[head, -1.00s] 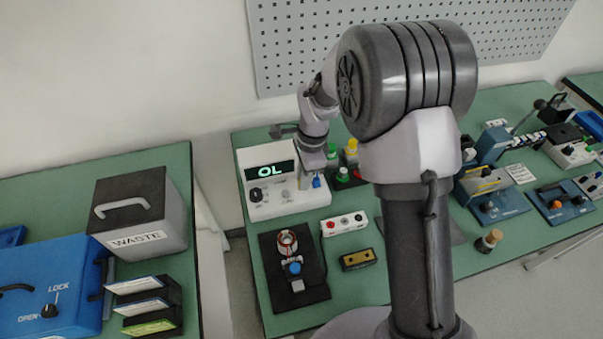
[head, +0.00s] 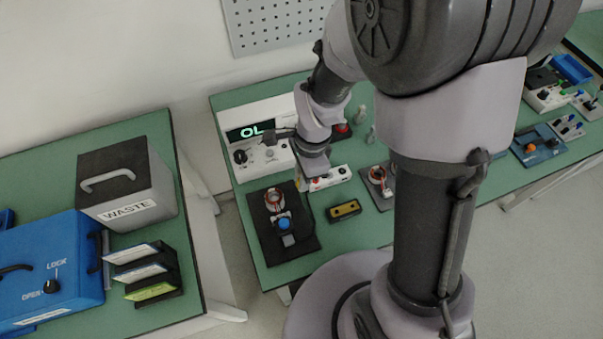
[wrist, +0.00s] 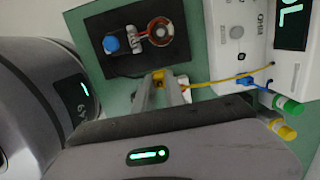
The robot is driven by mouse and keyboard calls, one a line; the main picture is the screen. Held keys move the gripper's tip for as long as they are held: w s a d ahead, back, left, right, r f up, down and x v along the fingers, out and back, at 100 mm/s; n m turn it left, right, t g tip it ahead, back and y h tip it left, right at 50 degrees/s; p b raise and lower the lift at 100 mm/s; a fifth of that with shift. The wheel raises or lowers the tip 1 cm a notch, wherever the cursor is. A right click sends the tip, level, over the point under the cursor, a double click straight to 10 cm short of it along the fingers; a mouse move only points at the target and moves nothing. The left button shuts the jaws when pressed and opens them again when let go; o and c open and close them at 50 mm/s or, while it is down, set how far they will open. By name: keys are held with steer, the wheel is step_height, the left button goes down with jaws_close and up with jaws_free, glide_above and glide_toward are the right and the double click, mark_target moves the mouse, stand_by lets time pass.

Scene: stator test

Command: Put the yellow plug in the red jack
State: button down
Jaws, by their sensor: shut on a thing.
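My gripper (wrist: 160,95) is shut on the yellow plug (wrist: 158,77), which sits between the fingertips in the wrist view. A yellow cable runs from the plug to the white meter (wrist: 226,55). In the head view my gripper (head: 303,182) is low at the left end of a white jack strip (head: 338,176), in front of the meter (head: 262,155). A red jack (head: 316,184) shows on that strip, close to the right of my gripper. I cannot tell the gap between plug and jack.
A black mat (head: 300,246) with a copper-wound ring (head: 274,199) and a blue knob (head: 284,224) lies close by. A yellow two-hole block (head: 343,210) stands in front of the strip. A blue plug (wrist: 246,82) hangs by the meter. My arm hides part of the table.

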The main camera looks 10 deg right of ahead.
steer(key=shift+r, duration=0.2)
steer(key=w+d+p, duration=0.1)
steer(key=w+d, duration=0.3)
steer(key=shift+w+d, duration=0.25)
steer(key=shift+w, duration=0.05)
steer(key=shift+f, duration=0.1)
steer(key=shift+f+b, duration=1.8)
steer(key=shift+f, duration=0.3)
steer(key=shift+f+b, duration=0.55)
steer(key=shift+f, duration=0.05)
steer(key=shift+f, duration=0.25)
steer(key=shift+b, duration=0.3)
